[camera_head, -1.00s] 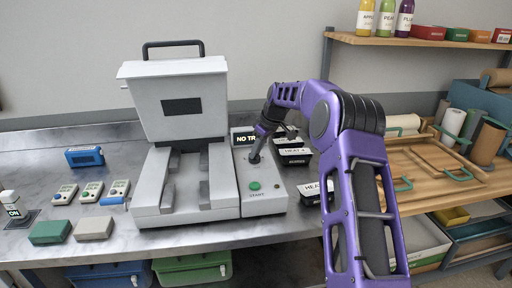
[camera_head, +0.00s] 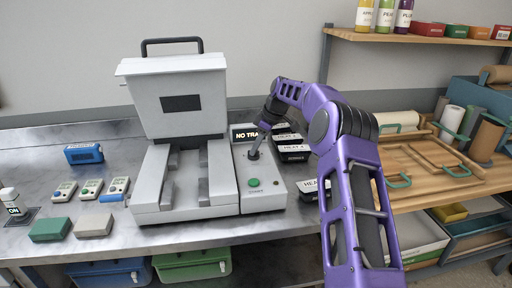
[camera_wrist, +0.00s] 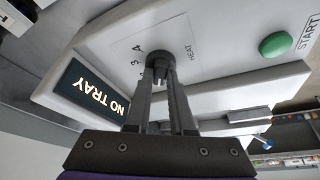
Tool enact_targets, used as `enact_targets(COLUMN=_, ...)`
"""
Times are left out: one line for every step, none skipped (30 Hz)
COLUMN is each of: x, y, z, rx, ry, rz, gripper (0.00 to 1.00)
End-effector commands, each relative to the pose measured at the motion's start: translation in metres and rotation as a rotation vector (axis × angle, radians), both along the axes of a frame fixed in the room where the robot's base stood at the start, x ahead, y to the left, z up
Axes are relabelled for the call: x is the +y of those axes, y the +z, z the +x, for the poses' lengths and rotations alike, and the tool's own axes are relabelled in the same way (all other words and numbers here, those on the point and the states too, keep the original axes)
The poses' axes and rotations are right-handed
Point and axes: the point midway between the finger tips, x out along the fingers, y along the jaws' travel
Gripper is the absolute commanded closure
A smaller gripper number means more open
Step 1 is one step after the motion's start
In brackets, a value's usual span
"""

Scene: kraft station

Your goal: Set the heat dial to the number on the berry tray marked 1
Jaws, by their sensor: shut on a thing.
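The heat dial (camera_wrist: 158,62) is a dark round knob on the white sealing machine's sloped panel, with the word HEAT and numbers such as 3 and 4 printed around it. My gripper (camera_wrist: 160,82) is shut on the dial in the wrist view; its fingers hide some numbers. In the head view my gripper (camera_head: 254,152) reaches down onto the panel. A lit display (camera_wrist: 92,92) reads NO TRAY. Black trays with white labels (camera_head: 293,149) stand right of the machine, partly behind my arm; one label shows HEAT, but I cannot tell which is the berry tray marked 1.
A green START button (camera_head: 253,183) is on the same panel. The machine's lid (camera_head: 180,100) stands raised. Small devices (camera_head: 90,189), a blue box (camera_head: 84,154) and green and grey blocks lie on the left. Wooden boards and rolls (camera_head: 480,138) are at the right.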

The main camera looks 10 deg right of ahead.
Motion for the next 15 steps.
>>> enact_targets(x=-0.0002, y=-0.0001, z=-0.0001, rx=0.000, ry=0.002, rz=-0.001, gripper=1.00)
enact_targets(x=-0.0002, y=-0.0001, z=-0.0001, rx=0.000, ry=0.002, rz=-0.001, gripper=1.00)
enact_targets(x=-0.0002, y=-0.0001, z=-0.0001, rx=0.000, ry=0.002, rz=-0.001, gripper=0.75)
enact_targets(x=-0.0001, y=-0.0001, z=-0.0002, rx=0.000, ry=0.001, rz=-0.001, gripper=0.70)
enact_targets(x=-0.0001, y=-0.0001, z=-0.0002, rx=0.000, ry=0.001, rz=-0.001, gripper=0.65)
enact_targets(x=-0.0001, y=-0.0001, z=-0.0002, rx=0.000, ry=0.001, rz=-0.001, gripper=0.57)
enact_targets(x=0.0000, y=0.0000, z=-0.0001, rx=0.000, ry=0.001, rz=-0.001, gripper=0.52)
enact_targets(x=0.0000, y=0.0000, z=-0.0001, rx=0.000, ry=0.001, rz=-0.001, gripper=0.49)
enact_targets(x=0.0000, y=0.0000, z=-0.0001, rx=0.000, ry=0.001, rz=-0.001, gripper=0.49)
enact_targets(x=0.0000, y=0.0000, z=-0.0001, rx=0.000, ry=0.001, rz=-0.001, gripper=0.49)
enact_targets(x=0.0000, y=0.0000, z=-0.0001, rx=0.000, ry=0.000, rz=-0.001, gripper=0.49)
enact_targets(x=0.0000, y=0.0000, z=-0.0001, rx=0.000, ry=0.000, rz=-0.001, gripper=0.49)
enact_targets(x=0.0000, y=0.0000, z=-0.0001, rx=0.000, ry=0.000, rz=-0.001, gripper=0.49)
enact_targets(x=0.0000, y=0.0000, z=-0.0001, rx=0.000, ry=0.000, rz=-0.001, gripper=0.49)
enact_targets(x=0.0000, y=0.0001, z=-0.0001, rx=0.000, ry=0.000, rz=-0.001, gripper=0.49)
